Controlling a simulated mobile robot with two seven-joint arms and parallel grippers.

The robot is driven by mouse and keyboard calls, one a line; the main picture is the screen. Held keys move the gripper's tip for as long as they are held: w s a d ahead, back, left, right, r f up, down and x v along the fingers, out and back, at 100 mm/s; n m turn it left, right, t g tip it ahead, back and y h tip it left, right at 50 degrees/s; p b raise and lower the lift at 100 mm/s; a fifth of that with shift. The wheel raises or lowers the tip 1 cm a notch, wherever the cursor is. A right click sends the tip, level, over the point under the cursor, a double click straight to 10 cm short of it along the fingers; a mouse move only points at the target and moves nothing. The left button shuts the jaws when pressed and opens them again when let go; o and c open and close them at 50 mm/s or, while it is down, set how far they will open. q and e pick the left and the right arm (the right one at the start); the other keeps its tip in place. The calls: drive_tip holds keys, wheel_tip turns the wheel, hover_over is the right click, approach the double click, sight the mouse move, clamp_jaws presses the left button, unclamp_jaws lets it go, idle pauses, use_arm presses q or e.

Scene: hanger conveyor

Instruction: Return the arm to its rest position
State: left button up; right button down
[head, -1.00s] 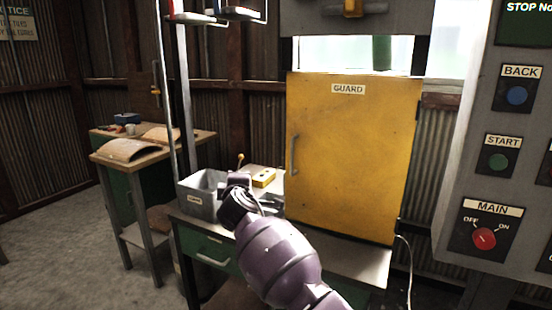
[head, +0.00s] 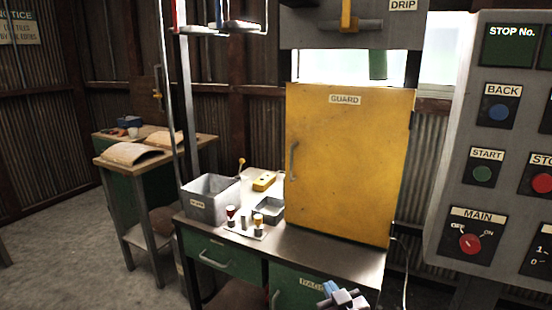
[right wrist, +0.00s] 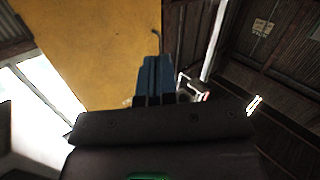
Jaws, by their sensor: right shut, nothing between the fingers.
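My right gripper (head: 340,298) shows at the bottom edge of the head view, low in front of the bench and below the yellow guard door. Its blue fingers also show in the right wrist view (right wrist: 152,78), pressed together with nothing between them. The rest of the right arm is out of the head view. My left gripper is in neither view.
The closed yellow guard door (head: 345,170) stands on the bench (head: 300,250). A grey bin (head: 212,197), a yellow box (head: 264,181) and small capped items (head: 245,222) sit left of it. A control panel (head: 500,160) stands at right.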

drive_tip(key=s+d+f+m+g+h, duration=0.1)
drive_tip(key=s+d+f, duration=0.4)
drive_tip(key=s, duration=0.5)
drive_tip(key=s+d+f+m+g+h+p, duration=0.1)
drive_tip(key=s+d+f, duration=0.4)
drive_tip(key=s, duration=0.6)
drive_tip(key=s+d+f+m+g+h+p, duration=0.1)
drive_tip(key=s+d+f+g, duration=0.2)
drive_tip(key=s, duration=0.8)
wheel_tip(320, 180, down, 3)
drive_tip(key=shift+d+r+h, duration=0.2)
drive_tip(key=shift+d+h, duration=0.2)
drive_tip(key=shift+d, duration=0.55)
drive_tip(key=c, duration=1.8)
unclamp_jaws()
